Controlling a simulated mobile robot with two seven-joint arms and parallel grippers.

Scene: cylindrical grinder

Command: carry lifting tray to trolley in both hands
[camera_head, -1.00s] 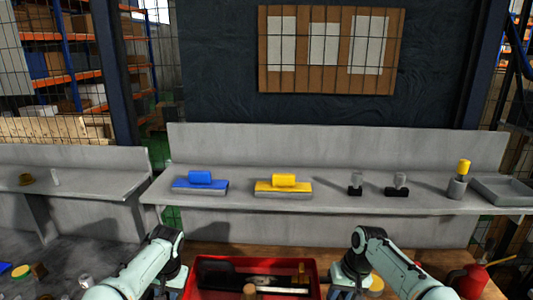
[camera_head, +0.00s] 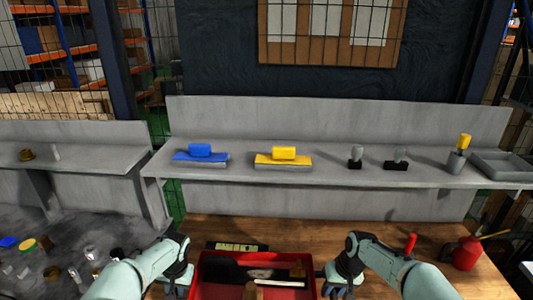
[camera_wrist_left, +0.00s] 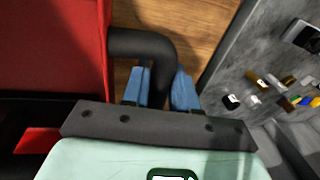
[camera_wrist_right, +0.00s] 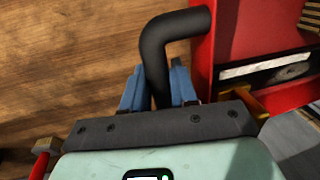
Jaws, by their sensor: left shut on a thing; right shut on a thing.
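The red lifting tray (camera_head: 197,273) is at the bottom middle of the head view, its near part cut off by the frame. My left gripper (camera_wrist_left: 160,88) is shut on the tray's black bent handle (camera_wrist_left: 140,43) on its left side. My right gripper (camera_wrist_right: 160,86) is shut on the other black handle (camera_wrist_right: 176,30) on the right side. Long dark tools and a wooden-handled piece lie inside the tray. The tray is over or on a wooden top (camera_head: 300,235); I cannot tell if it touches. I cannot make out a trolley.
A grey shelf (camera_head: 330,180) behind holds a blue block (camera_head: 200,151), a yellow block (camera_head: 284,154) and small parts. A red oil can (camera_head: 467,254) and a red-handled item (camera_head: 410,243) stand right of the tray. Small parts litter the grey surface (camera_head: 60,225) at left.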

